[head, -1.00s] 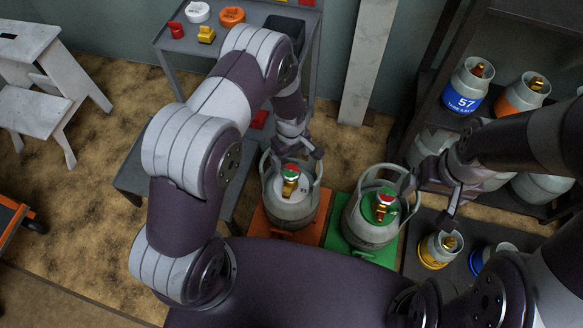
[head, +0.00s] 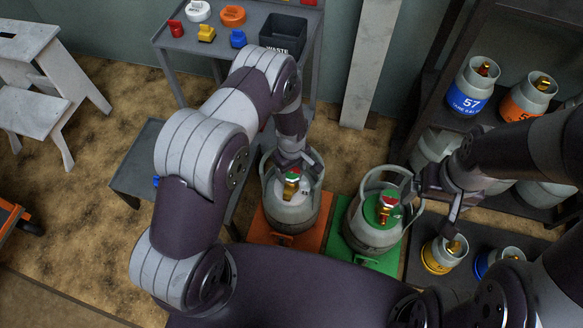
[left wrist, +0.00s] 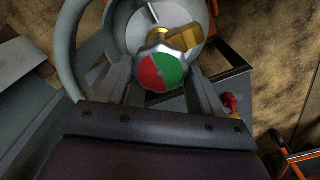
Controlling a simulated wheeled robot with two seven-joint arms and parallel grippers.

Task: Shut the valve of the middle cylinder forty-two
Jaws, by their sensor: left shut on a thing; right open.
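A grey cylinder (head: 290,208) with a collar stands upright on an orange scale (head: 312,237). Its brass valve has a red and green handwheel (head: 292,177), which also shows in the left wrist view (left wrist: 160,70). My left gripper (head: 293,165) is shut on this handwheel, one finger on each side. A second grey cylinder (head: 370,235) with a green top and a red and green handwheel (head: 389,201) stands upright on a green scale (head: 365,258). I cannot read the number forty-two on either. My right gripper (head: 455,218) is open and empty, right of the second cylinder.
Small cylinders with a yellow base (head: 436,263) and a blue base (head: 482,268) stand at the lower right. A shelf holds cylinders 57 (head: 465,98) and an orange-banded one (head: 525,100). A grey bench (head: 185,50) with caps and a waste bin (head: 283,27) stands behind.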

